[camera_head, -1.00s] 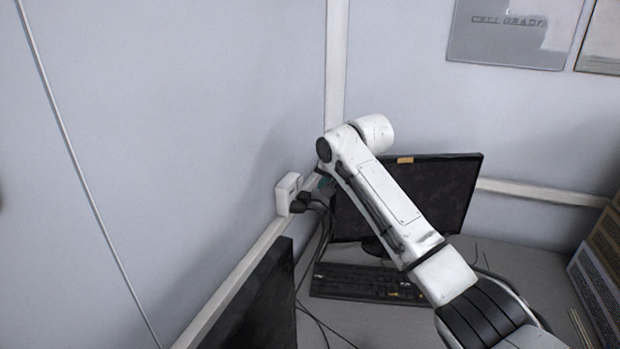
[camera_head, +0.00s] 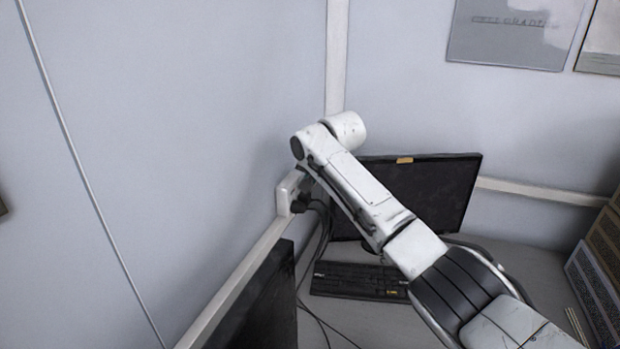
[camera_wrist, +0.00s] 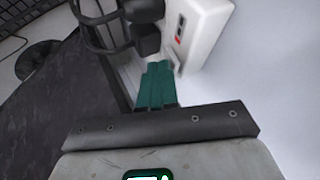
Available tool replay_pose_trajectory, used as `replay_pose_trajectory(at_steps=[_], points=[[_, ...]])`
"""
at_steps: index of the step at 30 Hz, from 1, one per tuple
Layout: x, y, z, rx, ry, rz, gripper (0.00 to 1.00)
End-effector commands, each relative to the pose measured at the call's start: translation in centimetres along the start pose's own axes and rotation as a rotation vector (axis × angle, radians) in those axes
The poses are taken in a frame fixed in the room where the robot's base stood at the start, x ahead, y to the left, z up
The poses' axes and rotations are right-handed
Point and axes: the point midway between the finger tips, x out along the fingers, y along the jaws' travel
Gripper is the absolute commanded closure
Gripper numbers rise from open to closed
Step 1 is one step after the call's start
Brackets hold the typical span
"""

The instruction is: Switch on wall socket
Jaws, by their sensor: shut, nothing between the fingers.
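The white wall socket (camera_head: 287,192) is mounted on the trunking along the left wall, partly covered by my arm in the head view. In the wrist view the socket (camera_wrist: 207,30) is at the upper right, with a small switch (camera_wrist: 180,27) showing a red mark on its face. Black plugs (camera_wrist: 143,30) sit in it beside the switch. My gripper (camera_wrist: 158,66) has teal fingers, shut and empty, with the tips just below the socket's lower edge. I cannot tell whether they touch it. In the head view my gripper is hidden behind my arm.
Black cables hang from the plugs to the desk. A monitor (camera_head: 430,195) and keyboard (camera_head: 360,281) stand right of the socket. Another dark screen (camera_head: 255,305) is below it at the front. The wall left of the socket is clear.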

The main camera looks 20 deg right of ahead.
Motion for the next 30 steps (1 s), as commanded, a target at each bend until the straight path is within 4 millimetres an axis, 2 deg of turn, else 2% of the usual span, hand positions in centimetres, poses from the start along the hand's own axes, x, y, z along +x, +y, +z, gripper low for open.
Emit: replay_pose_trajectory(at_steps=[2, 3, 9, 21, 30], points=[[-0.4, -0.8, -0.2, -0.017, -0.009, 0.032, 1.00], [-0.1, -0.3, -0.1, -0.015, -0.008, 0.035, 1.00], [-0.1, -0.4, -0.1, -0.016, -0.007, 0.030, 1.00], [-1.4, -1.0, -0.8, -0.016, -0.007, 0.031, 1.00], [-1.3, -1.0, -0.8, -0.016, -0.007, 0.032, 1.00]])
